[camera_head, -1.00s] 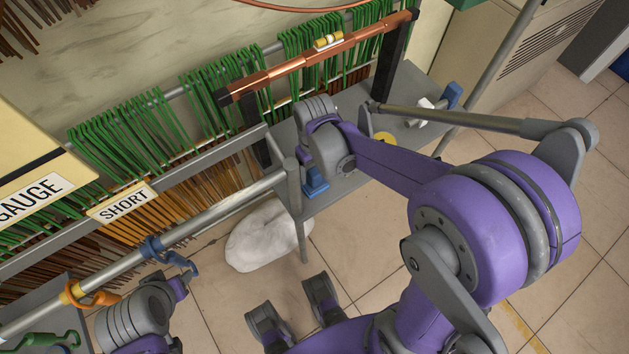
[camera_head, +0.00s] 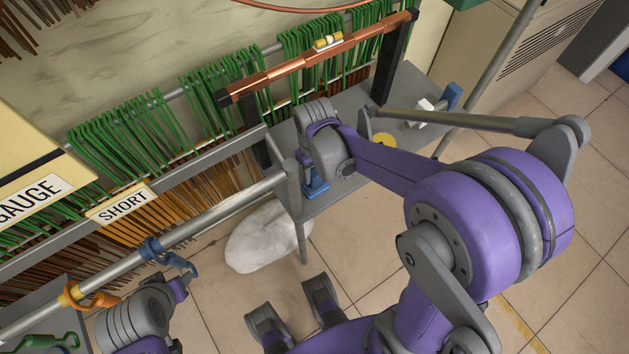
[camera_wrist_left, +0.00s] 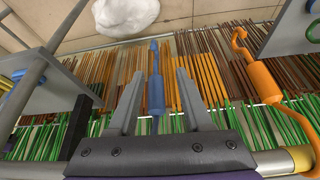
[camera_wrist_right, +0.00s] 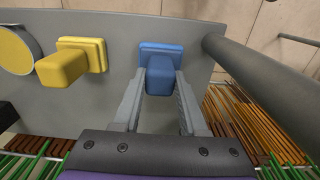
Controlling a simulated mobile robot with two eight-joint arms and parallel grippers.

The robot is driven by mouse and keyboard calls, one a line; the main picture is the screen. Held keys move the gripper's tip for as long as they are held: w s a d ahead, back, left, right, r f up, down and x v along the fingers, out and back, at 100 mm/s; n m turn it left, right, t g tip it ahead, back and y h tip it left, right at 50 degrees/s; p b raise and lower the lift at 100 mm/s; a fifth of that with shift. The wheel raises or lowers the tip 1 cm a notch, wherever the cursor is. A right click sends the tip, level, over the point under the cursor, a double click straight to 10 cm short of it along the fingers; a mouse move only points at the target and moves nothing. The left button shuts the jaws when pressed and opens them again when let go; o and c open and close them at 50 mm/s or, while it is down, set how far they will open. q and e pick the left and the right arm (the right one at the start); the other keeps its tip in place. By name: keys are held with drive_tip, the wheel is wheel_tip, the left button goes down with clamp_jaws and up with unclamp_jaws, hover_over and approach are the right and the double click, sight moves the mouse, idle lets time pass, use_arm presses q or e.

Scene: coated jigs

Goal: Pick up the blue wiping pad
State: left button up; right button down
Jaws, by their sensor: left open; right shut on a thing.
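The blue wiping pad (camera_head: 316,188) is a small block with a wider flat base on the grey shelf, near its front edge. In the right wrist view the pad (camera_wrist_right: 161,68) sits between the fingertips of my right gripper (camera_wrist_right: 160,85), which is shut on its raised grip. In the head view my right gripper (camera_head: 325,150) is above the pad, with its fingers largely hidden. My left gripper (camera_wrist_left: 153,75) is open in the left wrist view, over a blue hook (camera_wrist_left: 155,90) on the rail that shows between its fingers without being gripped.
A yellow pad (camera_wrist_right: 75,62) stands beside the blue one on the shelf (camera_head: 345,195). A grey post (camera_wrist_right: 255,80) rises close by. An orange hook (camera_head: 95,298) hangs on the rail. A copper bar (camera_head: 320,55) crosses behind. A white sack (camera_head: 262,237) lies on the floor.

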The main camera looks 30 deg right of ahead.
wheel_tip(320, 180, up, 10)
drive_tip(key=shift+p, duration=0.95)
drive_tip(key=c, duration=1.1)
unclamp_jaws()
clamp_jaws()
